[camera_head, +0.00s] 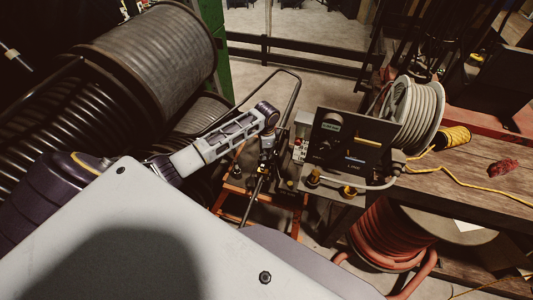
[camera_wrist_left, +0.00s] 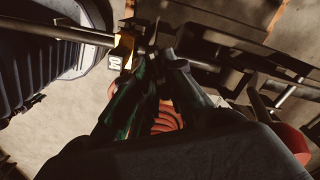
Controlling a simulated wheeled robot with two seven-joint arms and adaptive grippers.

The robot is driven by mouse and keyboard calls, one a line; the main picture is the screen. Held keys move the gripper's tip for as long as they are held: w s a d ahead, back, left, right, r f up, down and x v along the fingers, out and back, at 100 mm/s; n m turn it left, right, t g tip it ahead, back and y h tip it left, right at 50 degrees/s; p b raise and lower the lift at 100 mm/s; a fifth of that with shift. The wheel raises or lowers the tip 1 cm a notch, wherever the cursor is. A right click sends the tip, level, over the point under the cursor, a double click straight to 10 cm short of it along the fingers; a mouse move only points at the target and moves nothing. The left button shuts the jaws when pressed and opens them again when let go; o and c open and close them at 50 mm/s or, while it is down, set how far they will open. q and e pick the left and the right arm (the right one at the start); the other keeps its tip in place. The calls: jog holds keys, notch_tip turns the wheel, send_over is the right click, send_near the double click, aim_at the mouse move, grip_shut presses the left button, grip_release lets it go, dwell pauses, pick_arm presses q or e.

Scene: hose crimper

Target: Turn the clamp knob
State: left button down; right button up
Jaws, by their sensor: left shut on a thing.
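My left gripper (camera_head: 266,160) reaches in from the left, to the left of the dark crimper panel (camera_head: 350,143). In the left wrist view its dark fingers (camera_wrist_left: 163,55) come together at a small dark part on the crimper's frame. They are shut on this part, which looks like the clamp knob; the fingers and shadow hide most of it, so its turn angle cannot be told. A yellow piece with a white label (camera_wrist_left: 122,50) sits just left of the fingertips. My right gripper is not in view.
Large dark hose reels (camera_head: 150,60) fill the left. A pale hose reel (camera_head: 418,112) stands right of the panel, by a wooden bench (camera_head: 470,172) with yellow cord. A red hose coil (camera_head: 385,235) lies below. An orange stand (camera_head: 298,218) is under the crimper.

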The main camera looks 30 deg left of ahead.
pick_arm(q)
jog(key=shift+w, duration=0.1)
jog(key=c, duration=1.5)
grip_release()
jog(key=shift+r, duration=0.1)
jog(key=shift+r, duration=5.95)
jog(key=shift+f, duration=0.1)
